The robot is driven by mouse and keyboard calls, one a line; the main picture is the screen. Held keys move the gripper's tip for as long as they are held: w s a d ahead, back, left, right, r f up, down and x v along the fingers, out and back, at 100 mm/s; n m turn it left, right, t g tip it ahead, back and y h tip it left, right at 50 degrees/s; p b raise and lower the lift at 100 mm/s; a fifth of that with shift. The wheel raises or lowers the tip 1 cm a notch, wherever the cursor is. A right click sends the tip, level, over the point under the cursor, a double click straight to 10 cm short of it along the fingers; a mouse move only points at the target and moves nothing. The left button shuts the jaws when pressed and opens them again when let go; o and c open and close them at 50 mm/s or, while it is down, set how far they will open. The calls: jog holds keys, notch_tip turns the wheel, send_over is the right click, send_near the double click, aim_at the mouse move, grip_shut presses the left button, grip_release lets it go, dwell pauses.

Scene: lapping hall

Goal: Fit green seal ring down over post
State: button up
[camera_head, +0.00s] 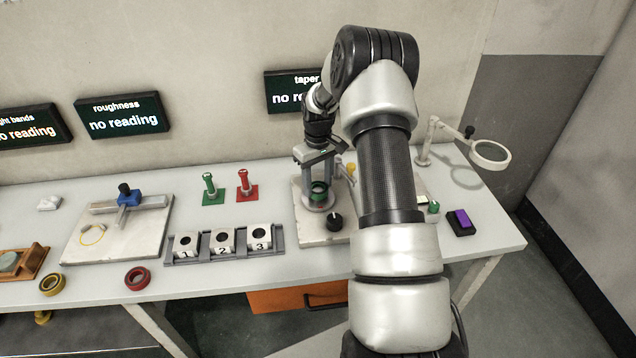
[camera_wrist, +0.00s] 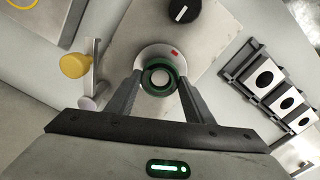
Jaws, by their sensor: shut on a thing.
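The green seal ring (camera_wrist: 148,84) is between the two fingers of my gripper (camera_wrist: 160,79), which is shut on it. The head view also shows the ring (camera_head: 318,186) and my gripper (camera_head: 319,189) low over the plate, behind my arm. A pale round post top (camera_wrist: 159,76) shows through the middle of the ring in the wrist view, roughly centred. Under it is a light round base (camera_wrist: 152,51) with a red mark. I cannot tell whether the ring is around the post or just above it.
A black knob (camera_head: 334,221) stands close in front on the same plate (camera_head: 306,234). A yellow knob (camera_wrist: 75,64) on a metal bracket is near my gripper. A rack (camera_head: 281,238) of numbered blocks is to the left. A magnifier (camera_head: 491,152) stands at the right.

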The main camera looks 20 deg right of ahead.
jog(key=o, duration=1.1)
jog(key=shift+o, duration=0.2)
notch_tip(320, 180, up, 18)
jog(key=shift+f, duration=0.25)
